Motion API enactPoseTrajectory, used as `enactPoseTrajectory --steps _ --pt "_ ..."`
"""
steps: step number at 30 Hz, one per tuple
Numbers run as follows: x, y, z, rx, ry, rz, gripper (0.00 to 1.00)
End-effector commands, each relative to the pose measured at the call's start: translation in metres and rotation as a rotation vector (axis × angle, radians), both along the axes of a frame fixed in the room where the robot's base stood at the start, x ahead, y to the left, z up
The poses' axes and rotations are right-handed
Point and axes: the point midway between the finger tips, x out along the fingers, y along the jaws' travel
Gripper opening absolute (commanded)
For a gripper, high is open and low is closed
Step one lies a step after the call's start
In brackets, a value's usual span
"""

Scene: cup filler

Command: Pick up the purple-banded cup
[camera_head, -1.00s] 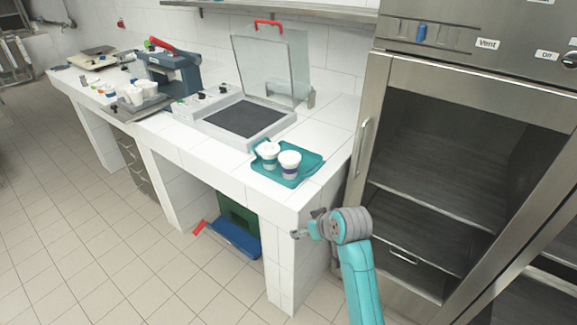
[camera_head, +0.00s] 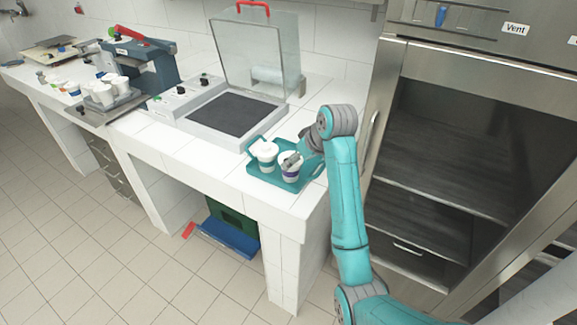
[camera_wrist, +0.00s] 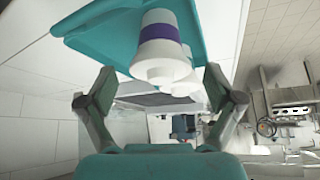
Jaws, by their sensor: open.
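The white purple-banded cup (camera_head: 291,176) stands upright on a teal tray (camera_head: 310,171) near the counter's right end. It also shows in the wrist view (camera_wrist: 158,50), where it appears upside down. A second white cup (camera_head: 264,158) with a teal band stands to its left on the tray. My gripper (camera_head: 291,161) is at the upper part of the purple-banded cup. In the wrist view my gripper (camera_wrist: 158,76) is open, with one finger on each side of the cup and gaps between. The second cup is partly hidden behind the first there.
A sealing machine with a raised clear lid (camera_head: 256,55) stands behind the tray. A steel oven cabinet (camera_head: 455,160) stands to the right, close to my arm. Several more cups (camera_head: 104,92) stand on a machine further left.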

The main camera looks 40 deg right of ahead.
Motion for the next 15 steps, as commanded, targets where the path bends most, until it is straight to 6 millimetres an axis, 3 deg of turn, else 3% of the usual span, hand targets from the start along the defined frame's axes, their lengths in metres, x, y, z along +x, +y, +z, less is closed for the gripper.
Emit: enactPoseTrajectory --steps 15 --pt "0.03 -0.001 -0.044 0.0 0.001 0.001 0.91"
